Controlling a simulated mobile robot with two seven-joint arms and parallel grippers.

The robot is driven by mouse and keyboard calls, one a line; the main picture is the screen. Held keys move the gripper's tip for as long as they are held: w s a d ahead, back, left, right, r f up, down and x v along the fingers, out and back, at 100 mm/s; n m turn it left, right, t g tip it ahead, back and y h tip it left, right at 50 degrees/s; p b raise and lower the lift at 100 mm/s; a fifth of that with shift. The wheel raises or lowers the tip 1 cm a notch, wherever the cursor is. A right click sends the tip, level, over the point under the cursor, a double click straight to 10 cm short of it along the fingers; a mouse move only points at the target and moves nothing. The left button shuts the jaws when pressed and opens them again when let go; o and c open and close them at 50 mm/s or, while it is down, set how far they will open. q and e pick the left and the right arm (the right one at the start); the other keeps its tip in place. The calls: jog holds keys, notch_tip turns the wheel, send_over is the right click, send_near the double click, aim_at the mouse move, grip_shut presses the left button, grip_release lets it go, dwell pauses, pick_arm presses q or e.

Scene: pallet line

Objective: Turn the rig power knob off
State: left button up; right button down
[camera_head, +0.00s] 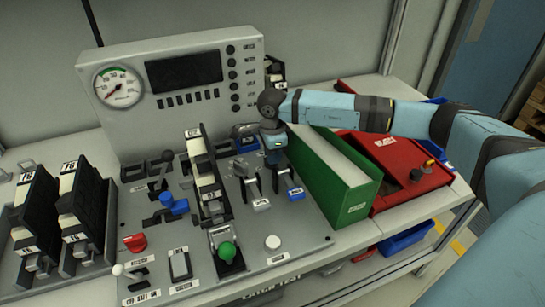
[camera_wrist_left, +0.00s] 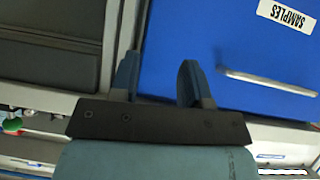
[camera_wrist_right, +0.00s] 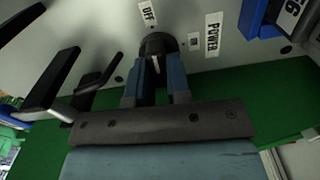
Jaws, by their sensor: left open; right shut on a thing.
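The rig power knob (camera_wrist_right: 158,43) is black and round, on the grey panel in the right wrist view. An OFF label (camera_wrist_right: 147,13) is at its upper left and a POWER label (camera_wrist_right: 213,34) at its right. My right gripper (camera_wrist_right: 155,70) is shut on the knob, one finger on each side; a pale mark shows between the fingers. In the head view my right gripper (camera_head: 273,155) is low over the panel (camera_head: 315,221) and hides the knob. My left gripper (camera_wrist_left: 158,75) is open and empty in front of a blue SAMPLES drawer (camera_wrist_left: 260,55).
A green binder (camera_head: 335,190) stands right beside my right gripper, with a red case (camera_head: 395,165) beyond it. A green-topped lever (camera_head: 227,251) and a red knob (camera_head: 135,242) sit nearer the front.

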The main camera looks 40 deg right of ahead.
jog(key=shift+n, duration=0.5)
jog(key=c, duration=1.1)
grip_release()
jog(key=shift+r, duration=0.1)
notch_tip(320, 180, up, 14)
jog(key=shift+f, duration=0.1)
jog(key=shift+f, duration=0.1)
